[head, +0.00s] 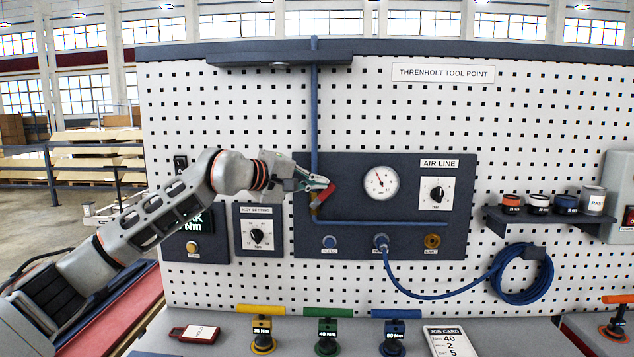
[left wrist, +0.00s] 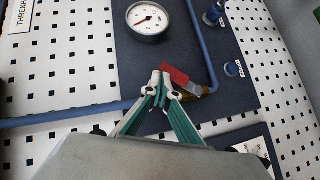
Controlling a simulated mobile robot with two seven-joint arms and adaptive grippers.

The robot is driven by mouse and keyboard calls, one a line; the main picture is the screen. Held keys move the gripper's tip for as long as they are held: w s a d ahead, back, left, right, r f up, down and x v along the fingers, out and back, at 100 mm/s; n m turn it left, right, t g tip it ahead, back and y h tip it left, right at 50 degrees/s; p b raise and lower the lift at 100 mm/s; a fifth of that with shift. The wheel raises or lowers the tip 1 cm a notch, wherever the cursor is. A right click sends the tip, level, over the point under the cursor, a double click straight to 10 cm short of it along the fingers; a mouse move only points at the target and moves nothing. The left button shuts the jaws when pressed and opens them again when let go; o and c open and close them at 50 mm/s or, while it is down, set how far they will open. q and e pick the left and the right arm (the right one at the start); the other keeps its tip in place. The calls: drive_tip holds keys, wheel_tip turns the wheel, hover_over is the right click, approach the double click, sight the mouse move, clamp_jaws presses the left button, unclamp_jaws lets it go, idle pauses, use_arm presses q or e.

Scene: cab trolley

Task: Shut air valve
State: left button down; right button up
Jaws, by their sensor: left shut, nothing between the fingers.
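The air valve has a red lever (head: 323,196) on a brass body (head: 313,212) in the blue pipe (head: 314,120). In the head view the lever slants up and right from the pipe. My left gripper (head: 326,184) is shut and empty, its fingertips at the lever's upper end. In the left wrist view the closed fingertips (left wrist: 163,76) are right beside the red lever (left wrist: 174,75), with the brass body (left wrist: 195,91) partly behind a finger. I cannot tell whether the fingertips touch the lever. My right gripper is not in view.
A pressure gauge (head: 381,183) and an AIR LINE knob (head: 437,194) sit on the dark panel (head: 465,185). A blue hose (head: 440,297) hangs from a fitting below. Several coloured-handled tools, including a green one (head: 327,338), stand on the bench in front.

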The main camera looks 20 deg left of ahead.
use_arm(q)
drive_tip(key=shift+w+d+f+b, duration=0.2)
drive_tip(key=shift+d+f, duration=0.1)
drive_tip(key=shift+d, duration=0.3)
drive_tip(key=shift+w+d+f+b, duration=0.2)
drive_tip(key=shift+d+f, duration=0.05)
drive_tip(key=shift+d, duration=0.3)
drive_tip(key=shift+w+d+f+b, duration=0.25)
drive_tip(key=shift+d+f+b, duration=0.4)
drive_tip(key=shift+d+f, duration=0.2)
drive_tip(key=shift+d, duration=0.1)
